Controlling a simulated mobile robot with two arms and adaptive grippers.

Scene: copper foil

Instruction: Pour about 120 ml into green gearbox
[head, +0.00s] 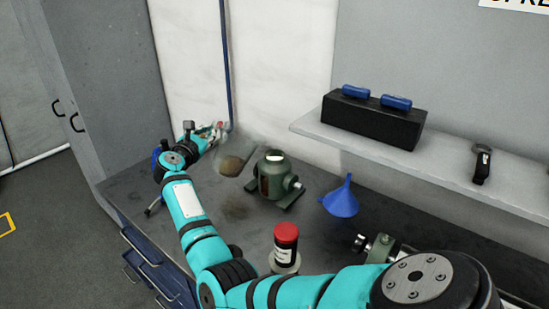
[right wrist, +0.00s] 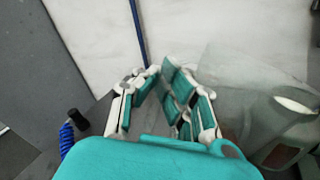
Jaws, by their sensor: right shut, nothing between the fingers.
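The green gearbox (head: 270,185) stands on the bench, with a pale round top; it also shows at the right of the right wrist view (right wrist: 290,125). A clear vessel (head: 238,160) with brown liquid low in it is beside my right gripper (head: 217,133), left of the gearbox. It looks tilted; its glass also shows in the right wrist view (right wrist: 240,85). Whether the vessel touches the gripper is unclear. My left gripper is not in view.
A blue funnel (head: 341,200) stands right of the gearbox. A red-capped bottle (head: 286,242) stands nearer, close behind my right arm. A shelf (head: 440,168) holds a black box (head: 372,122). A blue coiled cord (right wrist: 66,138) is at the bench's left.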

